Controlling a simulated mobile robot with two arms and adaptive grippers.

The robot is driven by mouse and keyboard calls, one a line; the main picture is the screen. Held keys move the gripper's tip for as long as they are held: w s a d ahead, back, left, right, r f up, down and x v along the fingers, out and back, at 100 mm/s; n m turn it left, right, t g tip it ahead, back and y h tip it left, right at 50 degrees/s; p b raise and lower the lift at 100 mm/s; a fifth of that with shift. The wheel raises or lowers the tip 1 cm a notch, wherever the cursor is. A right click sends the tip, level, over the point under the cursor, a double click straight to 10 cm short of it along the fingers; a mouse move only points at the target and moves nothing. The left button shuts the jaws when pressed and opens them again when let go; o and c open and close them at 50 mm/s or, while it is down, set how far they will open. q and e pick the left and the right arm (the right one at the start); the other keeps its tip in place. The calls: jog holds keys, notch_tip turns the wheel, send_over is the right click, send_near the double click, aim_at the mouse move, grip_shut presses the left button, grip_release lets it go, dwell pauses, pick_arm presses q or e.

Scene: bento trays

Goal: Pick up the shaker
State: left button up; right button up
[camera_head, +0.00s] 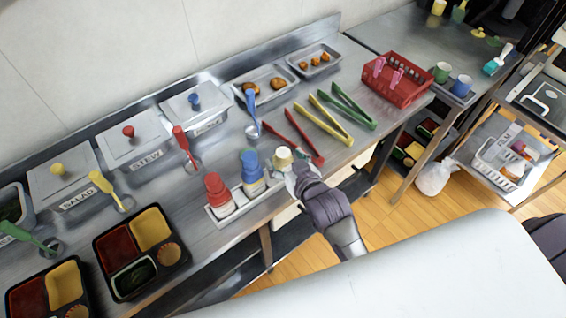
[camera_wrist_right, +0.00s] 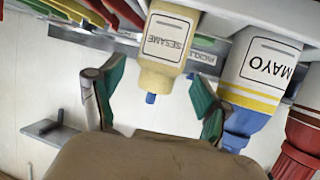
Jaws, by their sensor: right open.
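The shaker is a cream sesame bottle (camera_head: 283,158) at the right end of a white rack (camera_head: 222,222) on the counter's front edge. In the right wrist view the picture is upside down, and the shaker (camera_wrist_right: 165,45), labelled SESAME, appears between and beyond my fingers. My right gripper (camera_head: 291,168) is at the shaker from the front right. In the wrist view it (camera_wrist_right: 150,92) is open, with green-padded fingers apart and nothing gripped. In the head view the gripper hides the shaker's lower part. My left gripper is not in view.
A blue mayo bottle (camera_head: 250,165) stands close beside the shaker, with a red bottle (camera_head: 216,190) beyond it. Red tongs (camera_head: 305,140) lie just behind. Yellow tongs (camera_head: 323,119), green tongs (camera_head: 348,107) and a red basket (camera_head: 398,97) are to the right.

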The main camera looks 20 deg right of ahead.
jog(key=x, duration=0.4)
jog(key=shift+w+f+p, duration=0.1)
jog(key=shift+w+p, duration=0.1)
jog(key=shift+p, duration=0.15)
jog(key=shift+s, duration=0.1)
jog(key=shift+c, duration=0.5)
jog(key=c, duration=1.2)
